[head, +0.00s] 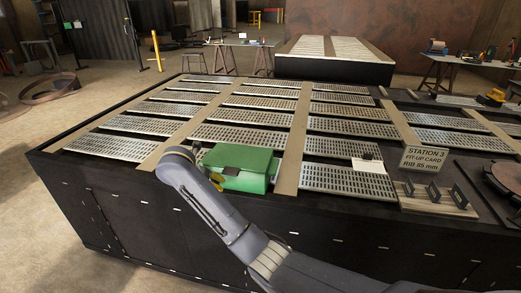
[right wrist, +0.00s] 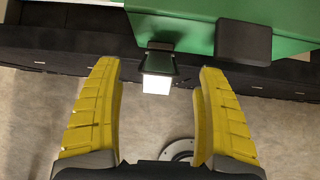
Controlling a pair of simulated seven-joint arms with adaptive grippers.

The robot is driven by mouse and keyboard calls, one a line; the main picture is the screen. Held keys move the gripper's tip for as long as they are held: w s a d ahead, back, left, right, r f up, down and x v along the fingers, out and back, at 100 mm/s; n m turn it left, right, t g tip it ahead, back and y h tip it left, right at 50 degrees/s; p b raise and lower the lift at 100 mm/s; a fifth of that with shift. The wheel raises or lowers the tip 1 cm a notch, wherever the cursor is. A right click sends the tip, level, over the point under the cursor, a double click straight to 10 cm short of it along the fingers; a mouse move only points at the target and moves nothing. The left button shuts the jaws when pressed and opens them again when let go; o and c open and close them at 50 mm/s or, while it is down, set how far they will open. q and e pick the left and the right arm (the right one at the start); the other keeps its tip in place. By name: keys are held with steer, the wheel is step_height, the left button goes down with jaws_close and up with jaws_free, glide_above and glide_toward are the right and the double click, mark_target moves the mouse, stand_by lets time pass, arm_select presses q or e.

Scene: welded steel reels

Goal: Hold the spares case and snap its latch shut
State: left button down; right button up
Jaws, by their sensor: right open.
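The green spares case (head: 238,164) sits near the front edge of the slatted steel bench, its lid looking down. It also fills the top of the right wrist view (right wrist: 190,10). A dark latch-like part with a bright white end (right wrist: 158,68) juts from its front edge. A second dark block (right wrist: 243,40) is on the front, to the right. I cannot tell whether the latch is fastened. My right gripper (right wrist: 157,70) is open and empty, its yellow fingers either side of the white-ended part, apparently without touching. In the head view, my wrist partly hides the case's front left. My left gripper is out of view.
The dark bench (head: 140,205) has slatted plates and tan strips. A sign (head: 424,159), a wooden rack with dark plates (head: 436,200) and a round dark reel part (head: 508,180) stand to the right. The plates behind the case are clear.

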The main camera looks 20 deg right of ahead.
steer(key=o, duration=0.5)
steer(key=s+d+f+y, duration=0.1)
steer(key=s+f+n+y, duration=0.1)
steer(key=s, duration=0.1)
steer(key=s+d+f+g, duration=0.1)
steer(key=f, duration=0.1)
steer(key=shift+s+d+n+y, duration=0.25)
steer(key=shift+d+n+y, duration=0.05)
steer(key=shift+d+y, duration=0.1)
steer(key=s+d+f+n+g+y, duration=0.15)
steer(key=s+d+g, duration=0.25)
steer(key=s+d, duration=0.75)
steer(key=m+t, duration=0.4)
glide_toward(269, 159)
steer(key=x, duration=1)
steer(key=shift+d+f, duration=0.1)
steer(key=shift+c, duration=0.5)
